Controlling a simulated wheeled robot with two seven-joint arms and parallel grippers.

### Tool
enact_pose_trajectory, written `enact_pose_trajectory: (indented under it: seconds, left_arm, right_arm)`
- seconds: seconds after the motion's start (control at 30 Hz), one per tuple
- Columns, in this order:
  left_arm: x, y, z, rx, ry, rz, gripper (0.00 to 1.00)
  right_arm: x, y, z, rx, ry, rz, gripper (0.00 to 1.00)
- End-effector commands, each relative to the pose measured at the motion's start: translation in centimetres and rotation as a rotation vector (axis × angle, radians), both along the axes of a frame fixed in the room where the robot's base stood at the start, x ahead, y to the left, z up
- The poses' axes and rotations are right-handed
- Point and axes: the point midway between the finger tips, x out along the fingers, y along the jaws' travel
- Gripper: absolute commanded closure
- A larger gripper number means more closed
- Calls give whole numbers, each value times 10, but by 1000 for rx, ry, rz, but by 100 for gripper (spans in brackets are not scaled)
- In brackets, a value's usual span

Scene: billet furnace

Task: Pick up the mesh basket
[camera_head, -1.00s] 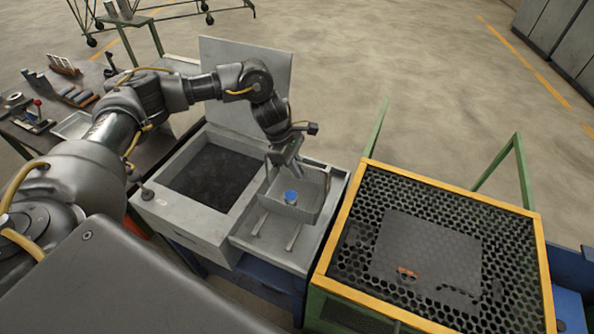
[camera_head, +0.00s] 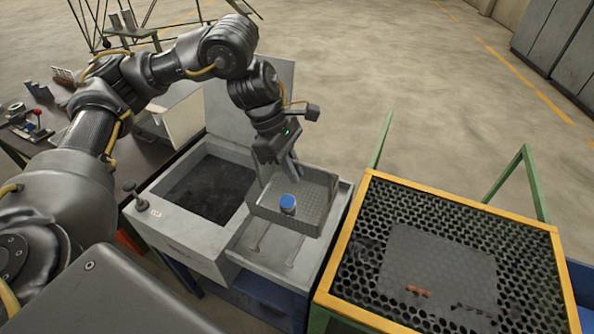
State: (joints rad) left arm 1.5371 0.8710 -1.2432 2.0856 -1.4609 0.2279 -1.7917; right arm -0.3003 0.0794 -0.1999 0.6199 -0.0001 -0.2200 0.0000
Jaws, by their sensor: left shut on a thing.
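The mesh basket (camera_head: 318,214) is a grey, shallow, rectangular basket with a small blue-topped round piece (camera_head: 288,203) inside it. It hangs above the grey drain shelf of the tank and looks roughly level. My left gripper (camera_head: 287,176) reaches down at the basket's far left side and is shut on it; the exact grip is partly hidden by the gripper body. My right gripper is not in view.
A grey tank (camera_head: 168,232) with dark contents stands left of the basket, its lid raised behind. A yellow-framed perforated table (camera_head: 350,245) with a dark plate stands at the right. A cluttered bench (camera_head: 60,147) is at the left.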

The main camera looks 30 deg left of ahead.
Motion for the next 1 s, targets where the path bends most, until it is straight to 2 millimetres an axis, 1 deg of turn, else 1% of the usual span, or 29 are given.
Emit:
enact_pose_trajectory:
  seconds: [0.03,0.2,0.4,0.6,0.87,1.0]
  left_arm:
    - [-8,-3,4,-2,-10,-5,100]
    - [-35,-11,16,-3,-7,-3,100]
    - [-53,-17,26,-4,-6,0,100]
    - [-61,-19,30,-4,-3,0,100]
    - [-62,-20,31,-4,-3,0,100]
    - [-63,-21,26,-2,-1,-5,100]
  right_arm:
    - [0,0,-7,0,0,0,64]
    - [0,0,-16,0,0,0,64]
    - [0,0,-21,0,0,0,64]
    - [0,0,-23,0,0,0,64]
    - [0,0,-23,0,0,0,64]
    - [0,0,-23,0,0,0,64]
